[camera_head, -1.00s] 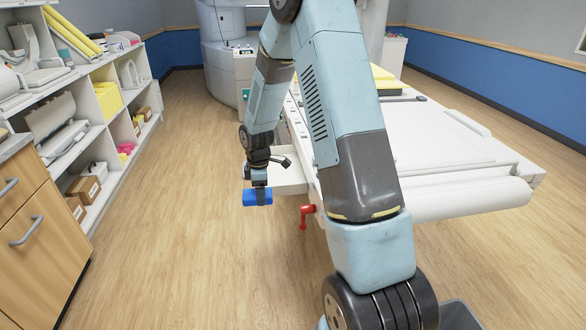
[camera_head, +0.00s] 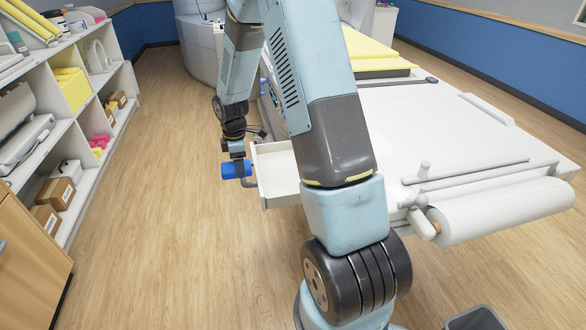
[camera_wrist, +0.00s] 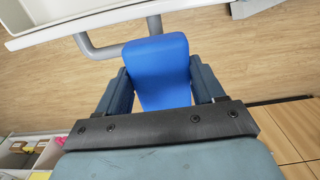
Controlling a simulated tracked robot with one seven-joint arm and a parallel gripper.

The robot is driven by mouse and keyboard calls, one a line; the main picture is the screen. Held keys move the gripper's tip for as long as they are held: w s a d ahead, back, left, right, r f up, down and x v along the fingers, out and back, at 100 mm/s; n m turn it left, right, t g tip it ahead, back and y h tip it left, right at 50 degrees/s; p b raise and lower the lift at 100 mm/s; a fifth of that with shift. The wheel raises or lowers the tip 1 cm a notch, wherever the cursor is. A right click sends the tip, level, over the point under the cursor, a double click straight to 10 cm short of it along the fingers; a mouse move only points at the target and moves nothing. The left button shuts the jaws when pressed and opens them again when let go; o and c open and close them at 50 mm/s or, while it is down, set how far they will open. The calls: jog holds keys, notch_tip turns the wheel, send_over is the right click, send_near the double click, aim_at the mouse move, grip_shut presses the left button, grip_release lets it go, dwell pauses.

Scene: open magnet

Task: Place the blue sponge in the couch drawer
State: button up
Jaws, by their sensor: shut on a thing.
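The blue sponge (camera_head: 236,170) is held in my gripper (camera_head: 237,162), beside the left side of the couch. In the wrist view the sponge (camera_wrist: 160,75) sits between the two fingers of my gripper (camera_wrist: 160,88), which touch its sides. The couch drawer (camera_head: 278,190) is pulled out from the couch's left side, just right of the sponge. It is white, with an open top and a grey handle. In the wrist view part of the drawer (camera_wrist: 90,22) and its handle (camera_wrist: 112,45) lie beyond the sponge. My arm hides part of the drawer and couch.
A white shelf unit (camera_head: 75,130) with boxes stands at the left. The wooden floor between them is clear.

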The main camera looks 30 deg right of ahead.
jog(key=shift+s+d+f, duration=0.65)
jog(key=shift+s+d, duration=0.25)
jog(key=shift+d, duration=2.25)
jog(key=shift+s+d+f, duration=0.6)
jog(key=shift+s+d, duration=0.35)
jog(key=shift+d, duration=2.25)
jog(key=shift+s+d+f, duration=0.65)
jog(key=shift+s+d, duration=0.25)
jog(key=shift+d, duration=2.25)
jog(key=shift+d+f, duration=0.2)
jog(key=shift+f, duration=1.4)
jog(key=shift+f, duration=0.25)
jog(key=shift+s+f, duration=0.1)
jog(key=shift+f, duration=0.05)
